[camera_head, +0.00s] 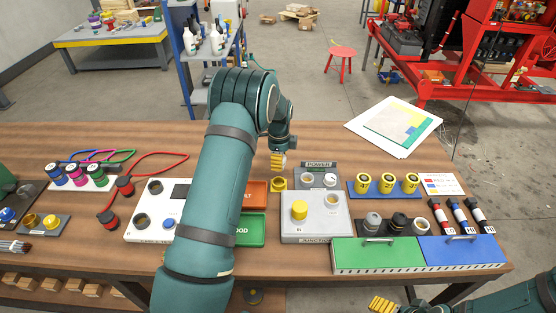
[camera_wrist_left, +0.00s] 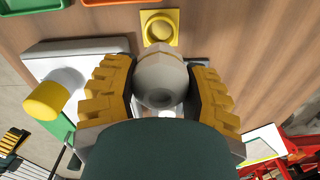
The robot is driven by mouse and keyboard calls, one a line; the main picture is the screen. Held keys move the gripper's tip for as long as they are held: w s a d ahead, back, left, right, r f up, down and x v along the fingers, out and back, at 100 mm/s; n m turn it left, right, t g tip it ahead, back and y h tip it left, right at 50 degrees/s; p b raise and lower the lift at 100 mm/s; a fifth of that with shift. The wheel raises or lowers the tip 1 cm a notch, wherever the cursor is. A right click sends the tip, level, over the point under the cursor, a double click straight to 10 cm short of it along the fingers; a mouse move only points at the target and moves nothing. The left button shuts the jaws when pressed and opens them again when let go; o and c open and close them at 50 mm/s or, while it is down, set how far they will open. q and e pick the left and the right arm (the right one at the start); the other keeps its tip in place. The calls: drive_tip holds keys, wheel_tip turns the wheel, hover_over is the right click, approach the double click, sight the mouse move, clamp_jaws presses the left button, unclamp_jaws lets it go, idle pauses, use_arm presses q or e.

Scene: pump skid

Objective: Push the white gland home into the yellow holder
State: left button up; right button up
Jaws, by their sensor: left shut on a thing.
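The white gland (camera_wrist_left: 160,75) sits between the yellow fingers of my left gripper (camera_wrist_left: 165,90) in the left wrist view, which is shut on it. In the head view my left gripper (camera_head: 279,160) hangs above the table. The yellow holder (camera_head: 279,184) lies on the table just below it in the picture.
The grey junction box (camera_head: 316,230) with a yellow knob (camera_head: 299,210) stands close in front of the holder. A red tray (camera_head: 255,194) and a green tray (camera_head: 250,230) lie to its left. Yellow cups (camera_head: 387,183) stand to the right. Bare wood lies behind the holder.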

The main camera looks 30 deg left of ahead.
use_arm(q)
drive_tip(key=shift+f+b, duration=0.65)
drive_tip(key=shift+f, duration=0.6)
drive_tip(key=shift+f+b, duration=0.8)
drive_tip(key=shift+f, duration=0.7)
drive_tip(key=shift+r, duration=0.2)
drive_tip(key=shift+f+b, duration=1.4)
drive_tip(key=shift+f, duration=0.35)
drive_tip(key=o, duration=1.3)
drive_tip(key=shift+o, duration=0.2)
drive_tip(key=shift+r, duration=0.1)
